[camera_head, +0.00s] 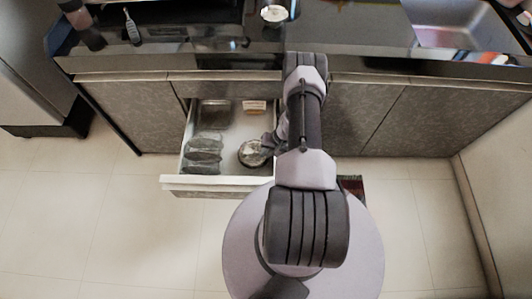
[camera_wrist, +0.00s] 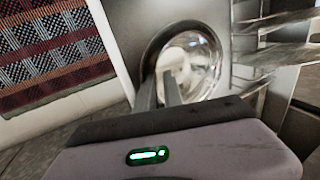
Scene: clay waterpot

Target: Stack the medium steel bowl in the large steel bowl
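A round shiny steel bowl (camera_head: 253,153) sits in the right part of the open drawer. It also shows large in the wrist view (camera_wrist: 207,62), with bright rings and reflections inside. I cannot tell whether it is the medium or the large bowl, or whether one bowl sits inside another. The fingers overlap the left side of the bowl's rim in the wrist view; contact is unclear. In the head view my gripper is beside the bowl's right edge, partly hidden by my arm.
The white drawer (camera_head: 225,181) is pulled out from the cabinet. Several clear stacked items (camera_head: 203,152) fill its left side, with a dark tray (camera_head: 214,112) and a small box (camera_head: 254,107) behind. A patterned red-and-black mat (camera_wrist: 50,45) lies outside the drawer.

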